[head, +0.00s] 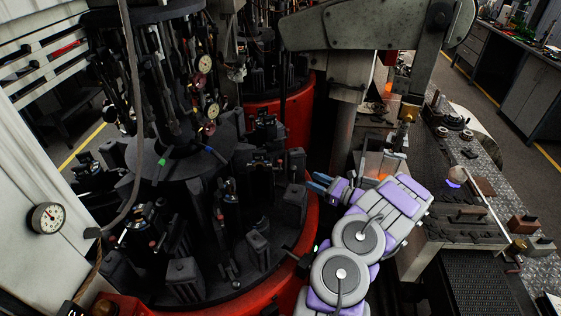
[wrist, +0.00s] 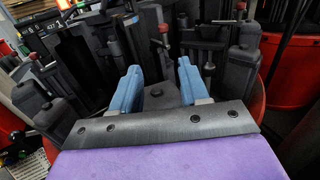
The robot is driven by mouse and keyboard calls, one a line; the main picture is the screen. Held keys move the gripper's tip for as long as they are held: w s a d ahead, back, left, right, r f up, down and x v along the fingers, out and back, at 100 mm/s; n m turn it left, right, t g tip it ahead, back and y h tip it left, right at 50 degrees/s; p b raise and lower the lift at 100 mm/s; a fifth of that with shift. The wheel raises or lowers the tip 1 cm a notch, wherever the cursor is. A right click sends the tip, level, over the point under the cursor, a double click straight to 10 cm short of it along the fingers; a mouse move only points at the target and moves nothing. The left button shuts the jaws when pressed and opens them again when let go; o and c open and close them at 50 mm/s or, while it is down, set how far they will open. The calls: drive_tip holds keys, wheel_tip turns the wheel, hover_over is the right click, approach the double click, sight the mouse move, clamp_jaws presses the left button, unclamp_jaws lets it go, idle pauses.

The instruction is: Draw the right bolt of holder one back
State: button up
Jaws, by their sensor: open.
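My gripper (head: 319,183) is at the right rim of the rotary machine in the head view, its blue fingers pointing left toward the dark mould holders. In the wrist view my gripper (wrist: 158,76) is open, with a clear gap between the two fingers and nothing held. Beyond the fingers stands a dark holder (wrist: 198,46) with a red-tipped part (wrist: 163,29) on its left and another red tip (wrist: 240,6) on its upper right. The fingers appear apart from the holder.
The round black turntable (head: 190,170) carries several dark holders and blocks inside a red rim (head: 311,215). A grey machine arm (head: 365,25) overhangs at the top. A metal bench (head: 470,225) with tools stands on the right. A red drum (wrist: 290,75) is at the wrist view's right.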

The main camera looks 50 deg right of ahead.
sight(279, 164)
drive_tip(key=w, duration=0.5)
drive_tip(key=w+a, duration=0.1)
drive_tip(key=w, duration=0.5)
drive_tip(key=w+a, duration=0.1)
drive_tip(key=w, duration=0.4)
drive_tip(key=shift+w+f+b, duration=0.2)
drive_tip(key=shift+w+b, duration=0.05)
drive_tip(key=shift+b, duration=0.1)
clamp_jaws()
